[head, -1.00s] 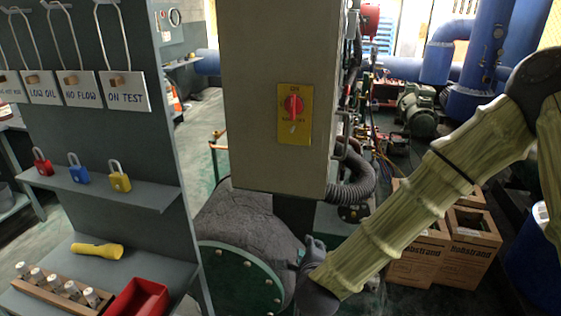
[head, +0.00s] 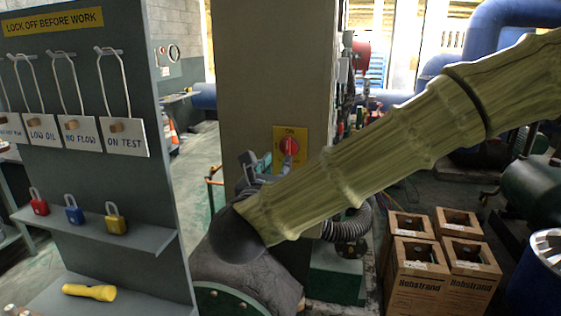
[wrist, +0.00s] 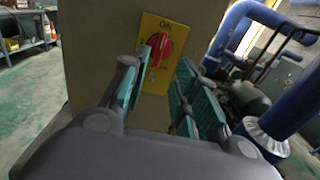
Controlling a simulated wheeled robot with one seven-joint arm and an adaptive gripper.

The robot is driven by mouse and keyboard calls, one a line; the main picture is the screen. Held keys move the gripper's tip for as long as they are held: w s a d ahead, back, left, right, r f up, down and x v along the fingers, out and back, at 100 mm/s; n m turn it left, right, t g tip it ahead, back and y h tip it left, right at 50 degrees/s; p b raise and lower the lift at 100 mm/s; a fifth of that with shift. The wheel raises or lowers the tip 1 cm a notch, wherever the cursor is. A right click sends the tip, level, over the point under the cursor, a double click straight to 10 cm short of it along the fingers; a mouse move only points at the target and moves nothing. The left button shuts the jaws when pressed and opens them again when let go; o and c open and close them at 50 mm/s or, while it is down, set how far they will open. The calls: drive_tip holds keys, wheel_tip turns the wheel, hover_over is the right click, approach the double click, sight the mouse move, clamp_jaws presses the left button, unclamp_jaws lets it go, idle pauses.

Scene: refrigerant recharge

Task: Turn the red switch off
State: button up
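The red switch (head: 289,146) is a round red rotary knob on a yellow plate, fixed to the side of a tall grey-beige cabinet. In the wrist view the red switch (wrist: 160,48) is straight ahead, with the word ON readable above it on the yellow plate (wrist: 152,22). My gripper (head: 264,163) is just left of and below the switch in the head view. In the wrist view my gripper (wrist: 164,64) is open, its teal-padded fingers spread to either side below the knob. Nothing is between the fingers, and they appear apart from the switch.
The cabinet (head: 250,60) stands in the middle. A grey lockout board (head: 90,180) with tags, padlocks and a yellow flashlight (head: 90,292) is at left. Cardboard boxes (head: 420,275) and blue pipes (head: 505,25) are at right. A hose curves beside the cabinet.

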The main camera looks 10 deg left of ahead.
sight(287, 151)
drive_tip(key=shift+w+p, duration=2.35)
drive_tip(key=shift+w, duration=2.25)
clamp_jaws()
